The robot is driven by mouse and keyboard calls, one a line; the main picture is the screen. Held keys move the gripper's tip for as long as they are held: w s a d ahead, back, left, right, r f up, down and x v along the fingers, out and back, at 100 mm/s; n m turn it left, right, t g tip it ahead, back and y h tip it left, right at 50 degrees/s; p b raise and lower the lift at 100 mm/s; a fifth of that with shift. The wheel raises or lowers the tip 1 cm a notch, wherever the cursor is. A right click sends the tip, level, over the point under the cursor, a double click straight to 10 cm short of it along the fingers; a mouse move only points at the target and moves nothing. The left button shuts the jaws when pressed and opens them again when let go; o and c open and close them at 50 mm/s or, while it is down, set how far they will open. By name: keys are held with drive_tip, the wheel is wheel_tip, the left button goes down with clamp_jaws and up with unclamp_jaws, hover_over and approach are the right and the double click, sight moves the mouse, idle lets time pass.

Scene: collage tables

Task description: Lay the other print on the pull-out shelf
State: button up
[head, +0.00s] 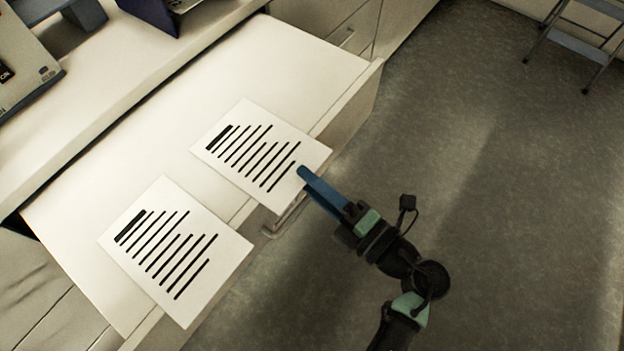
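The pull-out shelf (190,115) is a pale surface drawn out from under the counter. One white print (150,290) with black bars is at its near left, with its lower right part past the shelf's front edge. A second, similar print (222,163) is at the middle of the shelf, its right part also past that edge. My gripper (303,174) has its blue fingertips over the right edge of this second print. Whether the fingers are closed on the paper or apart cannot be seen. Whether this print lies flat or is slightly raised is unclear.
The counter (130,75) behind the shelf holds a dark blue object (150,12) and a boxy device (22,70) at the far left. A step stool (575,42) stands at the top right. The grey floor (510,220) on the right is clear.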

idle(0.4)
drive_tip(key=b+v, duration=0.2)
drive_tip(key=v, duration=1.1)
